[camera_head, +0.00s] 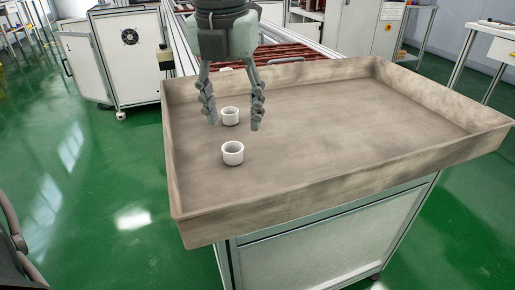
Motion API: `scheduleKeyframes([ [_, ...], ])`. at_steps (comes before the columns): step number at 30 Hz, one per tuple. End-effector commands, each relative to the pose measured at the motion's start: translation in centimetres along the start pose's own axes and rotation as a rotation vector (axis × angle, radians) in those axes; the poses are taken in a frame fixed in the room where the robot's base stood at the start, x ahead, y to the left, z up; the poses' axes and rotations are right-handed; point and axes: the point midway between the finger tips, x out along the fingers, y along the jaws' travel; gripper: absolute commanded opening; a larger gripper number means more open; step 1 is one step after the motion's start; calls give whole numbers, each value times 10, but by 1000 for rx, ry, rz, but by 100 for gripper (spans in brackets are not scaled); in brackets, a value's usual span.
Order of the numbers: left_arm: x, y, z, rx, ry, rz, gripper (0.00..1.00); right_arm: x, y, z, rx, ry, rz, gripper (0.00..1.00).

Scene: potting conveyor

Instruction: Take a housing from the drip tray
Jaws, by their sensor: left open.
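The drip tray (330,192) is a wide, shallow, worn grey-brown tray with raised walls on top of a cabinet. Two small white ring-like housings stand upright in its left part. The near housing (233,153) is fully in view, below my gripper in the picture. The far housing (230,116) shows between the fingers of my left gripper (233,122). That gripper is open, points down and holds nothing. I cannot tell how high its fingertips are above the tray floor. My right gripper is not in view.
The tray walls (345,178) stand around the housings, with the middle and right of the tray floor empty. Behind are a conveyor with reddish slats (298,52) and a white cabinet (127,55). A cart (490,45) stands at the far right.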

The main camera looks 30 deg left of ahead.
Motion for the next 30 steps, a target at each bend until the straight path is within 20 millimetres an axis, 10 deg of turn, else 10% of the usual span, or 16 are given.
scheduleKeyframes([
  [18,72,9,-4,-1,4,0,55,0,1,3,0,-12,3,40],
  [30,78,8,-3,-1,0,-1,45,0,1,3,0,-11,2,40],
])
